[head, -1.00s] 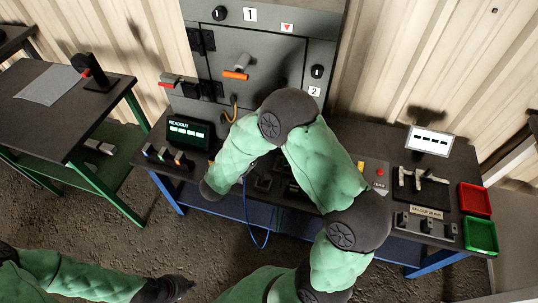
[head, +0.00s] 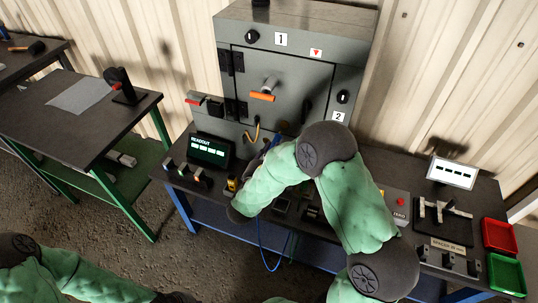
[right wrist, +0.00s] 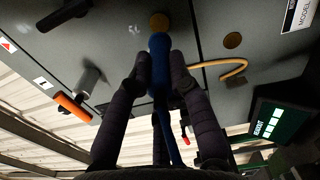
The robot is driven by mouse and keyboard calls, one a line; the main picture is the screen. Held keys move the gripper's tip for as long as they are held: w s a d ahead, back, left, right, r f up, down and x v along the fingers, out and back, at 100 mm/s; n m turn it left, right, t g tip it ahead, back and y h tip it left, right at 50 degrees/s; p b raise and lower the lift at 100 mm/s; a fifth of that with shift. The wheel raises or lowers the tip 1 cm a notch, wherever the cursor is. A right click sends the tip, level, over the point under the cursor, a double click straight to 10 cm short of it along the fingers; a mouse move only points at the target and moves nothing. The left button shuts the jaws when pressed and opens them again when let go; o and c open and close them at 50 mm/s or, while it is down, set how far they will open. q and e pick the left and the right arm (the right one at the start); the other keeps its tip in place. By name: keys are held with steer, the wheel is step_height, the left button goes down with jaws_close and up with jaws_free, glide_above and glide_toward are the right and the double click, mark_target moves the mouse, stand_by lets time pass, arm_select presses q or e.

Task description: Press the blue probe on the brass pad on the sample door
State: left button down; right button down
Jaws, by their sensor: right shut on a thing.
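My right gripper (right wrist: 158,72) is shut on the blue probe (right wrist: 159,85) in the right wrist view. The probe's rounded tip lies just below a round brass pad (right wrist: 160,22) on the grey door face and overlaps its edge. I cannot tell whether tip and pad touch. A second brass disc (right wrist: 232,40) is to the right.
The door has an orange handle (head: 262,96). A yellow-orange hooked cable (right wrist: 225,68) is close by the gripper. A blue cable (head: 268,257) hangs off the bench front. A readout box (head: 208,150) stands left; red (head: 499,236) and green (head: 506,275) trays are at right.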

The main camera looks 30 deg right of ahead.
mark_target(278, 136)
steer(key=shift+x, duration=1.4)
steer(key=shift+w+d, duration=0.3)
steer(key=shift+d, duration=0.1)
steer(key=shift+b, duration=1)
steer(key=shift+w+d+r+b, duration=0.1)
steer(key=shift+r+b, duration=0.05)
steer(key=shift+b, duration=0.25)
stand_by(1.9)
steer(key=shift+v, duration=3.55)
steer(key=shift+d, duration=0.1)
